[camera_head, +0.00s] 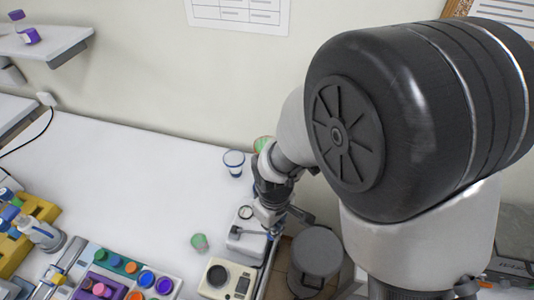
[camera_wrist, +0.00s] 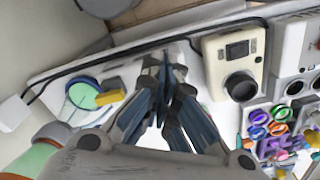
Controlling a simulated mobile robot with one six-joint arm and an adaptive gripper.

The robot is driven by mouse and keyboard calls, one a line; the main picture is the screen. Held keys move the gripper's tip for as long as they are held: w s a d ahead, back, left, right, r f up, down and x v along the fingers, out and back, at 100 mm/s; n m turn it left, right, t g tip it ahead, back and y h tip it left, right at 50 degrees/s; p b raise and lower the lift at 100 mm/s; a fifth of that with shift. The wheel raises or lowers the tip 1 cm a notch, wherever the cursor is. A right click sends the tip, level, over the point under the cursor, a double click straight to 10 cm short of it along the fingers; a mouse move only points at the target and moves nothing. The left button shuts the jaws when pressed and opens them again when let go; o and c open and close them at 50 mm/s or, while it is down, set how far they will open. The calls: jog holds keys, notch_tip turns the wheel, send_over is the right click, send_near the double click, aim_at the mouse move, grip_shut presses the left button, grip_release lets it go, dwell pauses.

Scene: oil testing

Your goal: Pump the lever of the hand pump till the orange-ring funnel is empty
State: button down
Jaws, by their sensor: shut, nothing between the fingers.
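My gripper (camera_head: 272,212) hangs low over the right end of the bench, its fingers together and empty in the wrist view (camera_wrist: 165,85). A pale block-shaped device with a dark bar (camera_head: 246,240), apparently the hand pump, stands just left of and below it; whether they touch is unclear. In the wrist view, a blue-rimmed round part with green in it (camera_wrist: 83,95) and a yellow piece lie left of the fingers. A wide orange rim around green (camera_wrist: 45,148), probably the orange-ring funnel, is cut off at lower left. In the head view, a green top (camera_head: 263,144) shows partly behind my arm.
A beige device with a dark knob (camera_head: 218,276) stands in front of the pump. Coloured vials fill a rack (camera_head: 125,265) at front left. The bench middle is clear.

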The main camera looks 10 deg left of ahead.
jog(key=shift+d+f+b, duration=0.3)
jog(key=shift+f+b, duration=0.2)
jog(key=shift+f, duration=0.2)
jog(key=shift+d+f+b, duration=0.2)
jog(key=shift+f+b, duration=0.45)
jog(key=shift+f, duration=0.15)
jog(key=shift+d+f+b, duration=0.1)
jog(key=shift+f+b, duration=0.55)
jog(key=shift+f, duration=0.2)
jog(key=shift+r, duration=0.1)
jog(key=r+p, duration=0.2)
jog(key=a+r+p, duration=0.1)
jog(key=r+p, duration=0.1)
jog(key=r, duration=0.1)
jog(key=a+r+p, duration=0.1)
jog(key=r+p, duration=0.2)
jog(key=shift+r, duration=0.2)
jog(key=shift+f, duration=0.1)
